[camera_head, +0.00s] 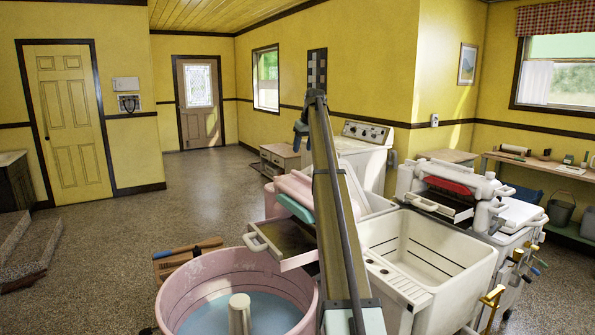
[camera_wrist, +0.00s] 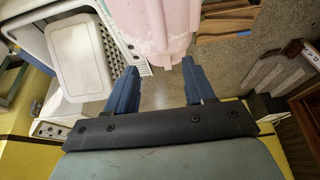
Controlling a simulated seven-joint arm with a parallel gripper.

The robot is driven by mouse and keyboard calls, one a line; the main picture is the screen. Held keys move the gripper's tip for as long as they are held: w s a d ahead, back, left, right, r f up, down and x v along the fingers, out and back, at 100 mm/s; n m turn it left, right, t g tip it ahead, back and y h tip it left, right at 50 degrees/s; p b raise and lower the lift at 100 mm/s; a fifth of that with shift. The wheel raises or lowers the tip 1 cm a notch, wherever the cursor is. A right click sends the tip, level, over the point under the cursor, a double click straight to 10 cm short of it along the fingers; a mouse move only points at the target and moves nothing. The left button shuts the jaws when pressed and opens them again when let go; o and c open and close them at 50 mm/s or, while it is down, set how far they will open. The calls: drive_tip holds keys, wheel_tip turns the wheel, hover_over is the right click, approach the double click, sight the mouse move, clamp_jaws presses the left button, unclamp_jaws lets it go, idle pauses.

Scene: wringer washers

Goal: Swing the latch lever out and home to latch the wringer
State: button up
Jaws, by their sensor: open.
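A pink wringer (camera_head: 296,187) with a teal part sits above a pink tub (camera_head: 180,295) in the head view. My arm crosses in front and hides part of it. My gripper (camera_head: 301,130) shows small and blue beyond the pink wringer. In the wrist view my gripper (camera_wrist: 159,68) is open and empty, its two blue fingers apart. A pink rounded housing (camera_wrist: 168,25) lies ahead of the fingertips; contact cannot be told. I cannot pick out the latch lever on the pink wringer with certainty.
A white wringer (camera_head: 455,185) stands at the right beside a cream tub (camera_head: 440,235). Brass-coloured levers (camera_head: 490,300) stick out at the lower right. A white machine (camera_head: 360,150) stands against the wall. The speckled floor at the left is mostly clear.

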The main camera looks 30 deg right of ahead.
sight(297, 171)
drive_tip(key=x, duration=1.2)
drive_tip(key=shift+f, duration=0.1)
clamp_jaws()
idle(0.4)
